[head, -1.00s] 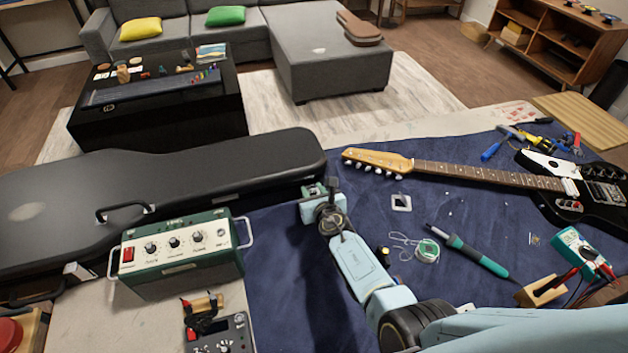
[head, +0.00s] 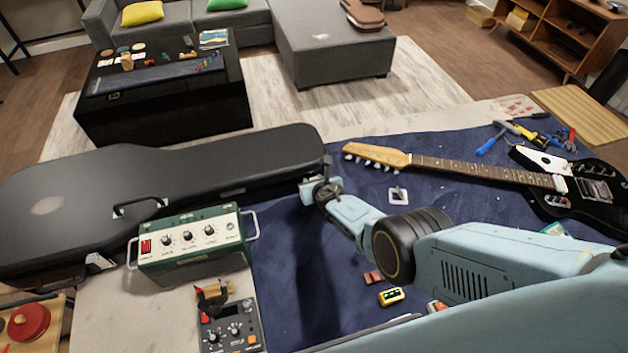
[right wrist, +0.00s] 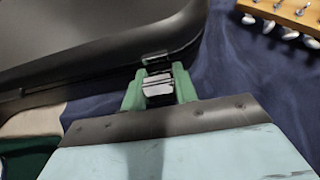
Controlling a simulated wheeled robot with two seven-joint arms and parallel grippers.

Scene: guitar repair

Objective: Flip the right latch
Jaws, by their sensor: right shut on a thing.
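The black guitar case (head: 150,172) lies closed on the left of the table, its narrow end toward the middle. My right gripper (head: 319,181) is at the front edge of that narrow end. In the right wrist view, the green fingers of my right gripper (right wrist: 158,83) are shut on the shiny metal right latch (right wrist: 157,88), one finger on each side. The latch sits at the case's edge, below the lid rim. In the head view my wrist hides most of the latch. My left gripper is not in view.
A green amplifier box (head: 192,243) stands in front of the case, with a black pedal (head: 232,325) nearer. A black electric guitar (head: 560,195) lies on the blue cloth (head: 290,270) at right, its headstock near my gripper. Tools (head: 530,135) lie at the back right.

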